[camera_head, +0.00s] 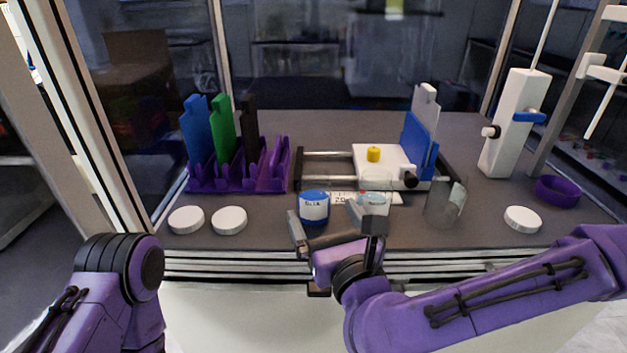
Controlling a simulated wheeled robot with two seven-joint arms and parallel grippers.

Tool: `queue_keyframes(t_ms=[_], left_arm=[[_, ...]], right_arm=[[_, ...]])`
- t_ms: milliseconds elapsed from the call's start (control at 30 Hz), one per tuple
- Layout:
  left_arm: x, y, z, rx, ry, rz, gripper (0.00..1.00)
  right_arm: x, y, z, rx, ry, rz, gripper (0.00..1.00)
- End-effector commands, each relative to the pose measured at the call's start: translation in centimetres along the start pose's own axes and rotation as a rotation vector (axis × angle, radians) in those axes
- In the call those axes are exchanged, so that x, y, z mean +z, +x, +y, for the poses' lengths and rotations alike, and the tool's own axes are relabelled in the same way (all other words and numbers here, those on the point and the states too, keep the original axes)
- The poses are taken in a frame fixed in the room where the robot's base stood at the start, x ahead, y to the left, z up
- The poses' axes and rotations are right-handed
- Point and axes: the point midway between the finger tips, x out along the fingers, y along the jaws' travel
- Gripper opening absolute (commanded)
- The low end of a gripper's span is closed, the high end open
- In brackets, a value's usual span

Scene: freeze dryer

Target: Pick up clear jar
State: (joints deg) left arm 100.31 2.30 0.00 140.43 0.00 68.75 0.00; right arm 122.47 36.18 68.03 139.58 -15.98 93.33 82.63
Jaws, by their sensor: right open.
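A clear jar (375,188) with pale bluish contents stands near the middle of the bench, in front of the white balance-like device. A second clear, greyish glass vessel (446,207) stands to its right and looks slightly tilted. A blue-and-white labelled jar (314,207) stands left of the first. My right gripper (335,225) is open at the front edge of the bench. Its fingers are spread, one left of the labelled jar and one just in front of the clear jar, partly hiding that jar's base. It holds nothing I can see. My left gripper is out of view.
White lids (229,219) lie at left, and another white lid (522,219) lies at right. A purple rack (230,180) holds blue, green and black pieces. A purple ring (557,190) and white stand (514,125) are at right. A metal frame surrounds the bench.

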Motion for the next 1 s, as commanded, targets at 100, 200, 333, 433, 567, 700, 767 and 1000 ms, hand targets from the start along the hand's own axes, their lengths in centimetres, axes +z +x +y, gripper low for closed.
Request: queue_keyframes(t_ms=[100,200,333,433,567,700,767,1000], left_arm=[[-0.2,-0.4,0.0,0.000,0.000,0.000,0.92],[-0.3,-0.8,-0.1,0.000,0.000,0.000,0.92],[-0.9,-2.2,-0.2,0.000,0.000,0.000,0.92],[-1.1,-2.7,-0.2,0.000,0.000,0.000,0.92],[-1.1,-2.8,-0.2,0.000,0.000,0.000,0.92],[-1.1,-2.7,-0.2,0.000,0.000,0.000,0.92],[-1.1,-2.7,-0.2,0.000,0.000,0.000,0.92],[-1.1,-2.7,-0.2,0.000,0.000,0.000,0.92]], right_arm=[[0.1,2.0,0.0,-0.002,0.001,0.000,0.97],[0.2,2.9,-0.1,-0.002,0.000,0.000,0.97],[0.9,5.1,-0.3,-0.004,0.000,0.001,0.97],[0.8,6.8,-0.3,-0.001,0.001,0.000,0.97],[0.6,7.8,-0.3,-0.001,0.000,-0.001,0.97],[0.5,7.8,-0.3,0.000,0.000,-0.001,0.97],[0.5,7.8,-0.3,0.000,0.000,-0.001,0.90],[0.6,7.8,-0.3,0.000,0.000,-0.003,0.31]])
